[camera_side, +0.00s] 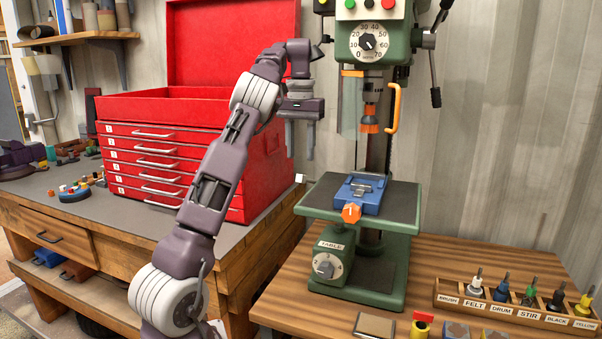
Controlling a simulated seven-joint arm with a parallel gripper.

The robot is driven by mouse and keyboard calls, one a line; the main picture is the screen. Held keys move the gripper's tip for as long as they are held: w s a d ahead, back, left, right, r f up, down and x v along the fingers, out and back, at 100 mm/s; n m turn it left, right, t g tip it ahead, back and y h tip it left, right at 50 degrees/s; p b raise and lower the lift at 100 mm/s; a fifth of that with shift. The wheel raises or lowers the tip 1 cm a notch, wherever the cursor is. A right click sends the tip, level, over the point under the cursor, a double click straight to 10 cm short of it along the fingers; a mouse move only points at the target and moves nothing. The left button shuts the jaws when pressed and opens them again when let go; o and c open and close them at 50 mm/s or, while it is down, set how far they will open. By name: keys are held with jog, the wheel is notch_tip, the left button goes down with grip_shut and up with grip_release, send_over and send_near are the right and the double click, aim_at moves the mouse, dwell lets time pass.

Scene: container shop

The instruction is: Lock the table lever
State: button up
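A green drill press stands on the right wooden bench. Its flat table (402,204) carries a blue vise (362,190) with an orange knob (351,213). Below the table, a box labelled TABLE (333,246) has a round dial with a pointer (325,267). A small white block (300,178) shows at the table's left corner; I cannot tell whether it is a lever end. No part is clearly marked as the table lever. My gripper (300,150) points down, its two fingers apart with nothing between them, above and left of the table in the picture.
A red tool chest (160,150) with an open lid stands behind my arm on the left bench. An orange guard handle (394,108) and black-tipped feed handles (435,95) stick out from the press. A rack of labelled bits (515,308) stands at the right.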

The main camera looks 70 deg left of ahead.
notch_tip(320, 180, down, 6)
jog(key=shift+d+f, duration=0.1)
jog(key=shift+f, duration=0.05)
grip_shut()
dwell(1.5)
